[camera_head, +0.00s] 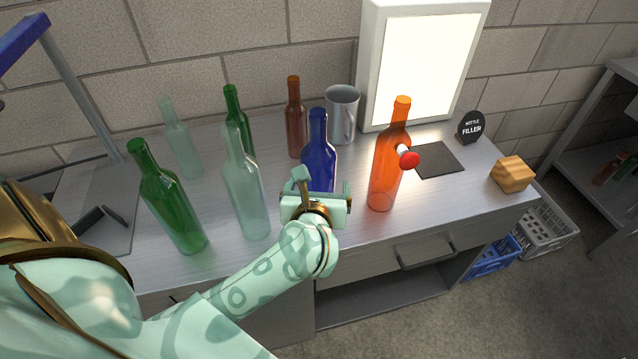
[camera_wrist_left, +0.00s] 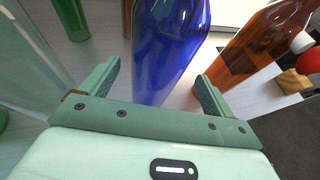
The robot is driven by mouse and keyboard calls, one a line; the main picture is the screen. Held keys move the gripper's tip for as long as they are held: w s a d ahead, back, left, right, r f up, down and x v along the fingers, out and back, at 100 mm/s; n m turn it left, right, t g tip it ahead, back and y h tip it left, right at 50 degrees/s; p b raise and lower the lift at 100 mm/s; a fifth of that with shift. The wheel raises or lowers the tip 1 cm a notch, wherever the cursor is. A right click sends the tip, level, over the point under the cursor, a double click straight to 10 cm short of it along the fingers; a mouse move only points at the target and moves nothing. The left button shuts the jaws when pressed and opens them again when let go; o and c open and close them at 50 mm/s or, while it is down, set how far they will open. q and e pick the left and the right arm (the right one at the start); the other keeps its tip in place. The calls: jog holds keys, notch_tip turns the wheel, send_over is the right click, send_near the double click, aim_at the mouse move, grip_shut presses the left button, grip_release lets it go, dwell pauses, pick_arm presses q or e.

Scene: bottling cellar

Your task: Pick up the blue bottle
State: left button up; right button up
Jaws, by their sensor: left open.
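The blue bottle (camera_head: 318,152) stands upright on the metal counter (camera_head: 350,222), near its middle. My left gripper (camera_head: 322,188) is in front of it and hides its lower part in the head view. In the left wrist view the blue bottle (camera_wrist_left: 168,45) shows between and beyond the two open fingers of my left gripper (camera_wrist_left: 158,82). Both fingers point toward it, one on each side. I cannot tell whether either finger touches the glass. My right gripper is in neither view.
A pale clear bottle (camera_head: 244,190) and a green bottle (camera_head: 172,205) stand left of my gripper. An orange bottle (camera_head: 386,165) stands close on the right, with a red ball (camera_head: 408,158) beside it. A brown bottle (camera_head: 296,125) and metal mug (camera_head: 341,112) stand behind.

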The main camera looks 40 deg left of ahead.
aim_at(317, 146)
pick_arm(q)
jog(key=b+x, duration=0.1)
jog(key=x, duration=0.4)
jog(key=shift+s+f, duration=0.1)
jog(key=shift+s, duration=0.05)
jog(key=c, duration=1.4)
notch_tip(317, 146, up, 10)
jog(key=p, duration=0.3)
jog(key=shift+p, duration=0.35)
